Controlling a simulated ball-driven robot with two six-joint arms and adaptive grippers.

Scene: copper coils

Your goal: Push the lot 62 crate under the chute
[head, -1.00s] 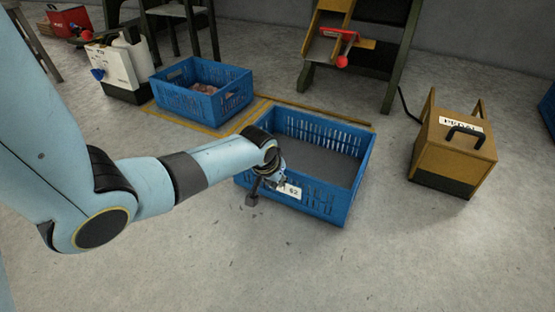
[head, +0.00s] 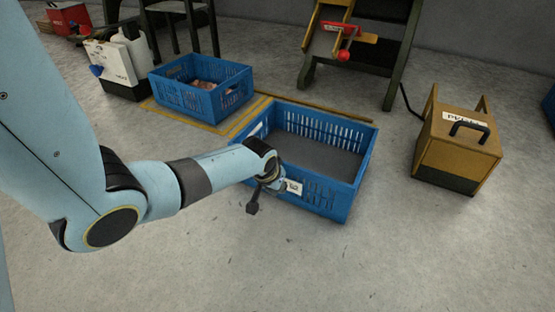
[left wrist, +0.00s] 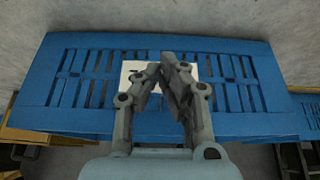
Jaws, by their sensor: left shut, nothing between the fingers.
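The lot 62 crate (head: 330,196) is a blue slatted crate with a dark grey inside, standing on the concrete floor in the middle of the head view. Its white label (head: 294,187) is on the near wall, partly covered by my gripper. My left gripper (head: 276,184) is shut and empty at that wall. In the left wrist view its fingers (left wrist: 168,72) lie over the label and hide part of it; whether they touch the wall I cannot tell. The wooden chute (head: 321,45) with a red handle is on a dark stand behind the crate. My right gripper does not show.
Another blue crate (head: 175,100) holding copper-coloured pieces stands behind left, inside yellow floor lines. A wooden pedal box (head: 455,158) stands at right, with a cable behind it. A white machine (head: 112,68) is at far left. The near floor is clear.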

